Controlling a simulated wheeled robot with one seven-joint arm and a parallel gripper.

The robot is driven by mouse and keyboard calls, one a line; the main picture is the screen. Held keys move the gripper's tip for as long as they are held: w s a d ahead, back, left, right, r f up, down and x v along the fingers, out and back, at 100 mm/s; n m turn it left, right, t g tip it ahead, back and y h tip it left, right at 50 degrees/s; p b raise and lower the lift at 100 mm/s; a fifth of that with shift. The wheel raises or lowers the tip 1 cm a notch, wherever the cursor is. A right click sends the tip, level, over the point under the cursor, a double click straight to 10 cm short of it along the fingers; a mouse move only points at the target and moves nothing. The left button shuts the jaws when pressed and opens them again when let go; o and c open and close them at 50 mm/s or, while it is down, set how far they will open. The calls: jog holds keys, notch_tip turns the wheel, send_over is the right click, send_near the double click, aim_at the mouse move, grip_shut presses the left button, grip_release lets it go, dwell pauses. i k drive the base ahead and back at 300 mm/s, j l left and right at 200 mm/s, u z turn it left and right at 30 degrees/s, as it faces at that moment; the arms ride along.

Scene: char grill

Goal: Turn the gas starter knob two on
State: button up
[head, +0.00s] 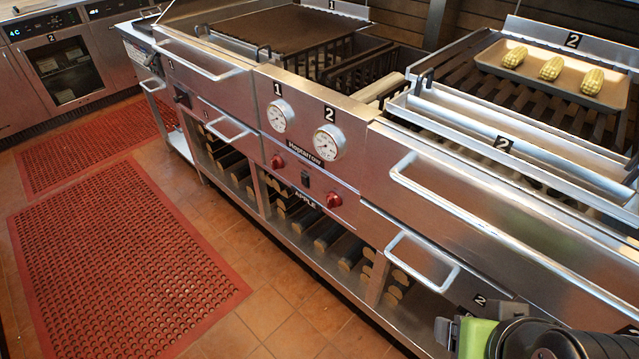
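Two red knobs sit on the steel front panel of the char grill. The right red knob (333,201) is below the gauge marked 2 (329,143). The left red knob (277,162) is below the gauge marked 1 (280,116). A small black switch (305,179) lies between the knobs. The knobs are too small to read their settings. My gripper (462,334) is partly visible at the bottom right edge, in green and black, well apart from both knobs.
Drawer handles (422,262) stick out from the grill front, right of the knobs. Corn cobs (550,68) lie on a tray (490,55) on the right grate. Logs (330,236) fill the lower shelf. Red mats (120,260) cover the floor in front, which is otherwise clear.

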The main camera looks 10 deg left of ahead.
aim_at(333, 201)
jog(key=i+j+z, duration=0.4)
jog(key=j, duration=0.85)
jog(key=i+j+z, duration=0.1)
jog(key=j+z, duration=0.25)
jog(key=j, duration=0.9)
jog(key=j+z, duration=0.4)
jog(key=j, duration=0.95)
